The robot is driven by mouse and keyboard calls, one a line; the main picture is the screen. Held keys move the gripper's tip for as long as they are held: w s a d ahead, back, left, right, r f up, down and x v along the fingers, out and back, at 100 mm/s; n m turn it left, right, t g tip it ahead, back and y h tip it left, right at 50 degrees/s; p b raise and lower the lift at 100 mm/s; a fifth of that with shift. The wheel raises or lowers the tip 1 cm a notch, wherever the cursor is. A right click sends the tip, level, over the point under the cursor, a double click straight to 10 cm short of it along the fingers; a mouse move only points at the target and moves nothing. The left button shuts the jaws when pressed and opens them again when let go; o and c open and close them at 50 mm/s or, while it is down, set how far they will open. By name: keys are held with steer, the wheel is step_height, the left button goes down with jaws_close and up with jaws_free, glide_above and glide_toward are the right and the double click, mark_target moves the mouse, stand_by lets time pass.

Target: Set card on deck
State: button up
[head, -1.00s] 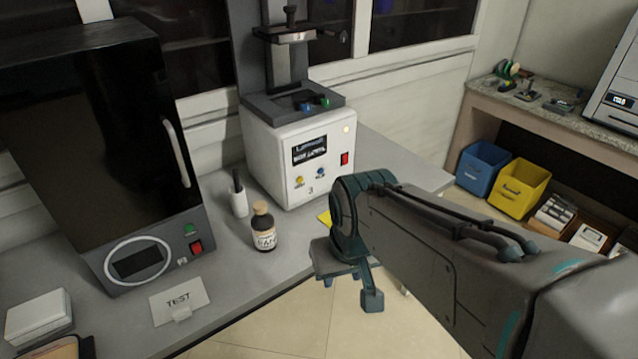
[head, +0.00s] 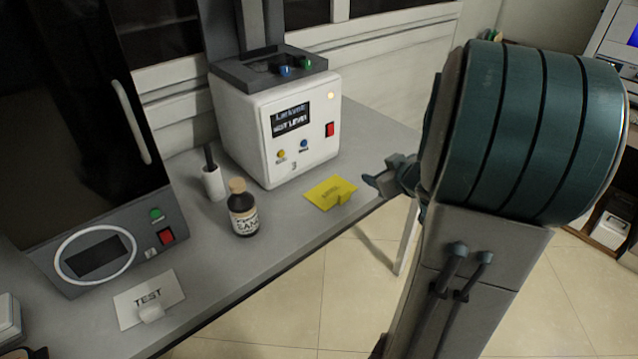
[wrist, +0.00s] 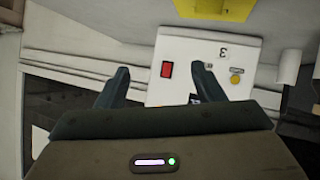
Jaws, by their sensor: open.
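A yellow card (head: 331,193) with small print and a raised tab lies flat on the grey bench, in front of the white machine. It also shows at the top edge of the wrist view (wrist: 212,7). A white TEST card (head: 149,299), also with a tab, lies at the bench's front left. The machine marked 3 (head: 279,135) has a dark deck (head: 262,72) on top with a blue and a green knob. My gripper (head: 372,181) is right of the yellow card, near the bench edge, apart from it. In the wrist view its fingers (wrist: 161,72) are spread and empty.
A brown bottle (head: 242,209) and a white holder (head: 213,182) with a dark stick stand left of the yellow card. A tall black cabinet (head: 75,130) stands at left. Open floor (head: 300,300) lies in front of the bench.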

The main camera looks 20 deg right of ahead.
mark_target(346, 193)
steer(key=s+f+n+y+b, duration=0.2)
steer(key=s+f+y, duration=0.2)
steer(key=f+y, duration=0.2)
steer(key=x, duration=0.3)
steer(key=b+x, duration=0.1)
steer(key=x, duration=0.4)
steer(key=shift+w+a+b, duration=0.15)
steer(key=shift+a+b, duration=0.15)
steer(key=shift+a, duration=0.15)
steer(key=shift+b+x, duration=0.65)
steer(key=shift+x, duration=2)
steer(key=shift+d, duration=0.15)
steer(key=c, duration=1.1)
steer(key=shift+c, duration=0.2)
